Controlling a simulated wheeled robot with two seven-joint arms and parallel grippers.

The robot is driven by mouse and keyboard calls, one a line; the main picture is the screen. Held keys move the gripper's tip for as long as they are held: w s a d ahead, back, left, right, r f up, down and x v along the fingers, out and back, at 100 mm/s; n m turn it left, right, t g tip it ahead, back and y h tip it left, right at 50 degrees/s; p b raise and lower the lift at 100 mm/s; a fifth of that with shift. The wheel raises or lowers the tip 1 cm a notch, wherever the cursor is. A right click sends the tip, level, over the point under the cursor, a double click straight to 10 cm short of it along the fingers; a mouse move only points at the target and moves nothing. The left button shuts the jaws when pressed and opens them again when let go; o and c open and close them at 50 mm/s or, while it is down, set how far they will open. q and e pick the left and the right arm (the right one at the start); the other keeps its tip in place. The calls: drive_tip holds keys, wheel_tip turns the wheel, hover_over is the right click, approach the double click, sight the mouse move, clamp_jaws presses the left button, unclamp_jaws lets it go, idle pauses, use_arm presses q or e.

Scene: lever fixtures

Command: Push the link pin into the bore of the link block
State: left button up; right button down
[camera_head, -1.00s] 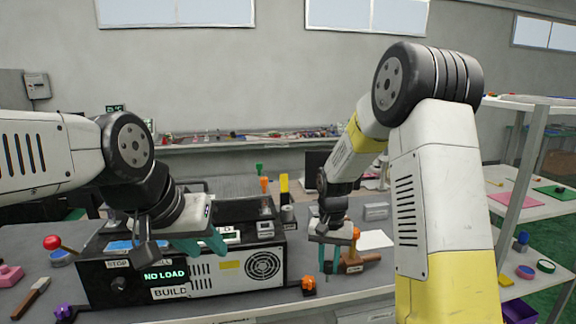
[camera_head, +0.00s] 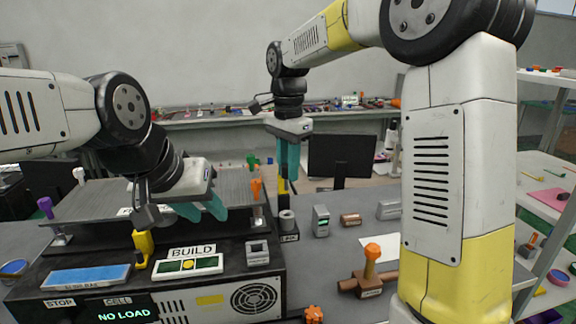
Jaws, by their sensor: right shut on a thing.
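My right gripper (camera_head: 288,176) points down at the back right of the black machine. It is shut, and a yellow and black upright post (camera_head: 283,188) shows at its fingertips. A grey cylinder with a hole in its top (camera_head: 287,222) stands just in front of that post, on a black labelled base. A grey block with a dark opening (camera_head: 258,252) sits on the machine's top right. I cannot read which of these is the link block, and I cannot pick out the link pin with certainty. My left gripper (camera_head: 201,211) is over the machine, fingers apart and empty.
The black machine (camera_head: 215,300) shows NO LOAD. An orange lever (camera_head: 256,188) and a yellow lever (camera_head: 143,248) stand on it. A brown fixture with an orange knob (camera_head: 371,272) lies to the right. A monitor (camera_head: 340,157) stands behind. Table between machine and fixture is mostly clear.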

sight(288, 189)
drive_tip(key=shift+f, duration=0.1)
drive_tip(key=shift+f, duration=2.85)
drive_tip(key=shift+f, duration=2.25)
drive_tip(key=c, duration=1.1)
unclamp_jaws()
drive_tip(key=shift+c, duration=0.2)
wheel_tip(288, 189, up, 7)
drive_tip(key=shift+f, duration=0.1)
drive_tip(key=shift+r, duration=0.55)
drive_tip(key=shift+s+d, duration=0.1)
